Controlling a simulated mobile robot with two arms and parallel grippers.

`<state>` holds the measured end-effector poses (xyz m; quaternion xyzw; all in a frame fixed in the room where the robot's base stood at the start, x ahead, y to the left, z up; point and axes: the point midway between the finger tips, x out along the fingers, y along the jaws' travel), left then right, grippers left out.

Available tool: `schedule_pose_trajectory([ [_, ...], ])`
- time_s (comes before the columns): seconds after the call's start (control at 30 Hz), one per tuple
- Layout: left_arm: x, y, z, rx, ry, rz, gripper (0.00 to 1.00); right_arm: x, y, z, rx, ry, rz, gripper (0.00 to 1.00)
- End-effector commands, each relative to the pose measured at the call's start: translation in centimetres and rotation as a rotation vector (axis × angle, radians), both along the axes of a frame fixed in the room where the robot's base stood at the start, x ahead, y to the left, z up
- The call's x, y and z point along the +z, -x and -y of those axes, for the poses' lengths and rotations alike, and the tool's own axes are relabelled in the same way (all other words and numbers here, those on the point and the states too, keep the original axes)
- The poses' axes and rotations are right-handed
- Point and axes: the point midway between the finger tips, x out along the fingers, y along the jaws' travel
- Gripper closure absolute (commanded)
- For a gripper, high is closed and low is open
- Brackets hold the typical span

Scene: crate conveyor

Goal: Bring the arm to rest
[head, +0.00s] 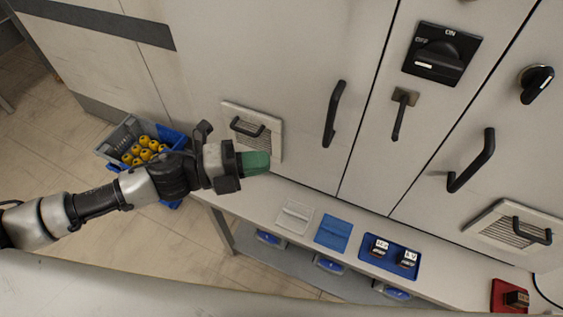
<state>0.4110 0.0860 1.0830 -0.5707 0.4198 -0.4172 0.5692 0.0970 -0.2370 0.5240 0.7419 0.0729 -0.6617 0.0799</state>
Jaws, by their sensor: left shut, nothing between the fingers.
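My left arm reaches in from the left of the head view, stretched out over the floor towards the cabinet front. My left gripper (256,162) has green fingertips that are shut with nothing between them. It is held in the air in front of a vent panel on the cabinet, above the left end of a narrow bench. Whether it touches the panel cannot be told. My right gripper is not in view.
The cabinet (290,60) has black handles and a rotary switch (438,55). The bench carries a white tray (294,216), a blue tray (333,232) and a blue tray with two small blocks (377,262). A crate (119,137) of yellow items stands left, partly hidden.

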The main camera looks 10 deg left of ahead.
Motion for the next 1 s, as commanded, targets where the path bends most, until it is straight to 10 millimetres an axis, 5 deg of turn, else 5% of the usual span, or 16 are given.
schedule_pose_trajectory([
  [0.23, 0.0, 0.5, -1.8, 0.000, -0.001, 0.000, 1.00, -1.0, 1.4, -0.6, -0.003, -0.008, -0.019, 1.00],
  [0.53, 0.3, 0.1, -0.6, 0.085, 0.060, -0.061, 1.00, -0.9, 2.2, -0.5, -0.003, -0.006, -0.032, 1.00],
  [0.77, 0.0, -1.9, 0.0, 0.517, 0.280, -0.414, 1.00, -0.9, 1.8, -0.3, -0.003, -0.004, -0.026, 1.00],
  [1.0, -5.5, 0.0, -5.1, 1.059, 0.442, -0.968, 1.00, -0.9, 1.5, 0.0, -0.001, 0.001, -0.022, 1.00],
])
